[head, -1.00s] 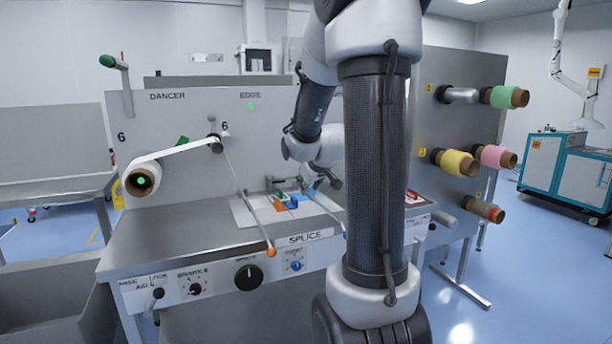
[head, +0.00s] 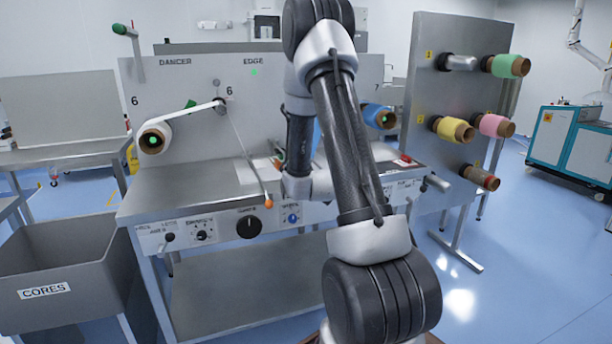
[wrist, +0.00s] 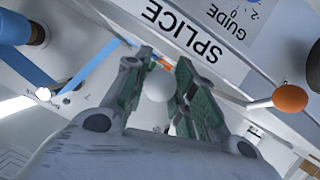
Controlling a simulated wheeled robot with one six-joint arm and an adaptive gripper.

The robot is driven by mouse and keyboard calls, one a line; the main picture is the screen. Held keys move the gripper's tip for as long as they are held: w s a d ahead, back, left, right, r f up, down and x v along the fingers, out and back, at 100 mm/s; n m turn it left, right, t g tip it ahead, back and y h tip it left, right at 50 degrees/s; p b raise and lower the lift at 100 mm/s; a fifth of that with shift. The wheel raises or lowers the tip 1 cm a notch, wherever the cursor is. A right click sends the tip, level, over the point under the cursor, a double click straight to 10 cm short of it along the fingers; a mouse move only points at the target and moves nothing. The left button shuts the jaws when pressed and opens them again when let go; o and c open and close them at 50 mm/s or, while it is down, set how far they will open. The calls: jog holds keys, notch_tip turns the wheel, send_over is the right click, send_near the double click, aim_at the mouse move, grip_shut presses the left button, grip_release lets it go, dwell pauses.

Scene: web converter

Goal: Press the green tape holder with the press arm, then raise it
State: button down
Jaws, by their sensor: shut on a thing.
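In the wrist view my gripper (wrist: 164,62) has its two green-padded fingers on either side of a pale round knob (wrist: 158,86), and it is shut on this knob. I cannot tell for sure that the knob belongs to the press arm. A small orange part (wrist: 166,64) shows beyond the fingertips. In the head view my arm hides the gripper and most of the splice area. The green tape holder cannot be made out in either view now.
An orange-tipped lever (head: 268,202) slopes down over the bench (head: 180,195) front; its ball shows in the wrist view (wrist: 290,98). A blue roll (head: 378,116) is behind my arm. A CORES bin (head: 60,265) stands left. A roll rack (head: 455,85) stands right.

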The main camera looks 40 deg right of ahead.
jog(key=shift+s+a+f, duration=0.1)
jog(key=shift+s+f, duration=0.05)
jog(key=shift+f, duration=0.4)
jog(key=shift+s+f, duration=0.15)
jog(key=shift+f, duration=0.35)
jog(key=c, duration=1.1)
grip_release()
jog(key=shift+w+a+r, duration=0.1)
jog(key=shift+c, duration=0.2)
jog(key=shift+r, duration=0.2)
jog(key=v, duration=0.7)
